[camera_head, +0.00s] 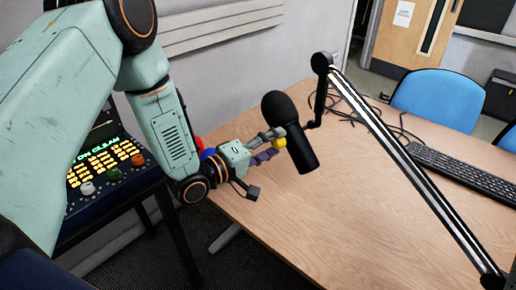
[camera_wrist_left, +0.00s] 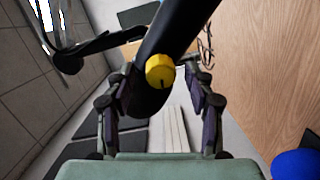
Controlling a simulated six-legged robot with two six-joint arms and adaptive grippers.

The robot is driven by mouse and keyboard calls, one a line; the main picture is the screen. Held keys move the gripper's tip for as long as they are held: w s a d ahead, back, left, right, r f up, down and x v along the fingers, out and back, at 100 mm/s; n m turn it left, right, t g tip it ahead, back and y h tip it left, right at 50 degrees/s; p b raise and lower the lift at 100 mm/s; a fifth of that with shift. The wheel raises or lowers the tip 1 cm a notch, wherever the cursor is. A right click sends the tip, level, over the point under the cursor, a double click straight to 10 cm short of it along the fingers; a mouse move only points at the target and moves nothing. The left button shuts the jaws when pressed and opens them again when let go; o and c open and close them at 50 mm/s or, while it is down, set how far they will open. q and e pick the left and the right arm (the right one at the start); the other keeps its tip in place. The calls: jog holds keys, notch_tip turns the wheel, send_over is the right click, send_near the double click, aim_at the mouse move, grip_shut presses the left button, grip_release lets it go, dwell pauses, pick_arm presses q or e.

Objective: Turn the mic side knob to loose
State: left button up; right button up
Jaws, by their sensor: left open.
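The black microphone (camera_head: 291,131) hangs tilted from the end of a boom arm (camera_head: 405,160) over the table. Its yellow side knob (camera_head: 279,142) faces my left gripper. My left gripper (camera_head: 273,144) is at the microphone's left side with its fingers near the knob. In the left wrist view the knob (camera_wrist_left: 160,71) lies between the two open fingers, with clear room on both sides of it. A small dark mark shows on the knob's face. The microphone body (camera_wrist_left: 150,98) runs behind it. My right gripper does not show.
The wooden table (camera_head: 335,215) is mostly bare. A black keyboard (camera_head: 465,172) lies at its right, and dark cables (camera_head: 400,130) lie at the back. A blue chair (camera_head: 437,98) stands behind. A panel with knobs (camera_head: 110,165) stands at the left. A blue round object (camera_wrist_left: 297,164) shows in the wrist view.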

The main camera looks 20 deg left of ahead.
pick_arm(q)
jog(key=v, duration=1.1)
jog(key=shift+s+a, duration=0.2)
jog(key=shift+s, duration=0.1)
